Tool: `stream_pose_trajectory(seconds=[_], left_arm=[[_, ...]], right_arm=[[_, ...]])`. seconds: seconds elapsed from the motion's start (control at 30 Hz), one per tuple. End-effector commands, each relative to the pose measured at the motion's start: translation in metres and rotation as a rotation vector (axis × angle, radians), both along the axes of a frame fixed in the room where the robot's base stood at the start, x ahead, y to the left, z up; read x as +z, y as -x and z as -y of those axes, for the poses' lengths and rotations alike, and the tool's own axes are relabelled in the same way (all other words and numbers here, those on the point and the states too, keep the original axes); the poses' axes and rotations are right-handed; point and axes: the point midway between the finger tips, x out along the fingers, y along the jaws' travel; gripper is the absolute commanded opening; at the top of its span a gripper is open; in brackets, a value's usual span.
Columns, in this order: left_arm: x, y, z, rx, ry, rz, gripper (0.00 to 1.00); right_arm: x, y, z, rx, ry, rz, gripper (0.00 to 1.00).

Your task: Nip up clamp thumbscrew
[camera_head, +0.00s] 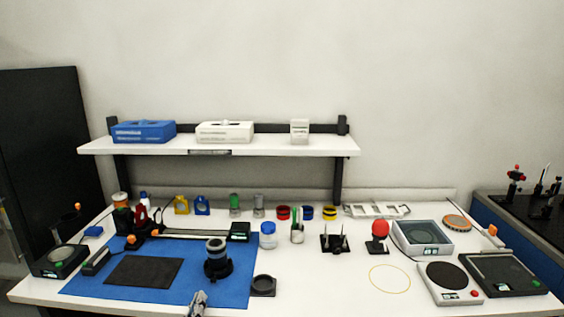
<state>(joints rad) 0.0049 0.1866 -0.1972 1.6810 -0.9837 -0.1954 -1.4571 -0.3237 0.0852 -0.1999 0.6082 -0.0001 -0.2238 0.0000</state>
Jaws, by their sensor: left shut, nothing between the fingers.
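A black round-based instrument (217,268) with a grey ringed top stands upright on the blue mat (90,291). A clamp thumbscrew cannot be made out at this size. My right gripper is out of view.
A black pad (144,272) lies on the mat, left of the instrument. A small black square holder (263,286) stands at its right edge. Jars and coloured rings line the back, under a shelf (270,145) with boxes. A hotplate-like device (450,281) is at right.

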Motion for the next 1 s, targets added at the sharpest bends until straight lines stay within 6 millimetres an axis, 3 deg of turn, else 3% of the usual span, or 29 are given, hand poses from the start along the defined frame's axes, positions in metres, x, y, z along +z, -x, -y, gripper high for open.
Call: stream_pose_trajectory(seconds=[0.07, 0.13, 0.33, 0.47, 0.8, 1.0], left_arm=[[0.001, -0.008, -0.001, 0.001, 0.0, 0.002, 0.0], [0.001, -0.015, -0.001, 0.001, 0.0, 0.003, 0.0], [0.001, -0.041, 0.001, 0.0, 0.0, 0.002, 0.0], [0.001, -0.055, 0.001, 0.0, -0.001, 0.002, 0.0], [0.001, -0.069, 0.002, 0.0, 0.0, 0.001, 0.0], [0.001, -0.069, 0.002, 0.0, 0.0, 0.001, 0.0]], right_arm=[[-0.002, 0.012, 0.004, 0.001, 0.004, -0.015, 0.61], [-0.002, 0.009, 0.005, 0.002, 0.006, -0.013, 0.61], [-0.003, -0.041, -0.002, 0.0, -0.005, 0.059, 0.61], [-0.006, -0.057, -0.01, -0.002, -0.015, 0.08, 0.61], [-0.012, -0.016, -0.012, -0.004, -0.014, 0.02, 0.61], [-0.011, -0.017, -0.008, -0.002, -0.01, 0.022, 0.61]])
